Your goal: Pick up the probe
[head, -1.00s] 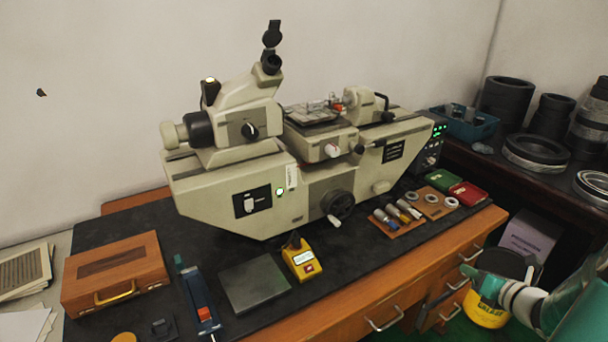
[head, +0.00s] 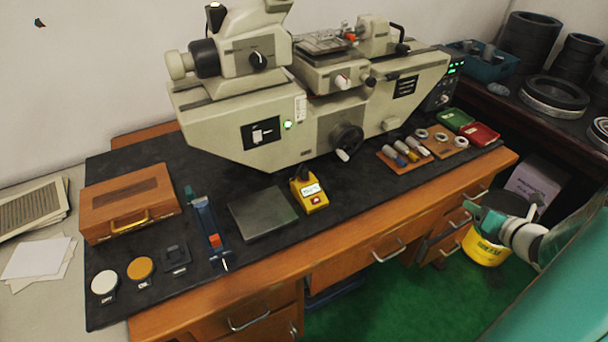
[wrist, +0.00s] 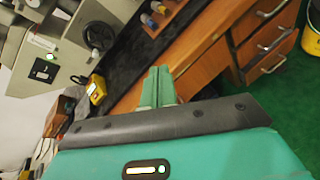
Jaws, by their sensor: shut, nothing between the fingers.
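I cannot tell for sure which thing is the probe. A slim blue tool (head: 207,225) with a red block and a thin metal tip lies on the black mat at the left front. A yellow handheld device (head: 310,192) with a dark top and a small display sits right of the grey plate; it also shows in the wrist view (wrist: 97,90). My gripper (wrist: 157,86) is shut and empty, its green fingers together in front of the desk drawers. In the head view my gripper (head: 487,222) is at the right, beyond the desk's front edge and far from both.
A large beige measuring machine (head: 290,105) fills the desk's back. A wooden case (head: 128,203) stands left and a grey plate (head: 262,213) lies centre front. Small cylinders on a board (head: 405,152) lie right. A yellow bucket (head: 483,249) stands on the green floor.

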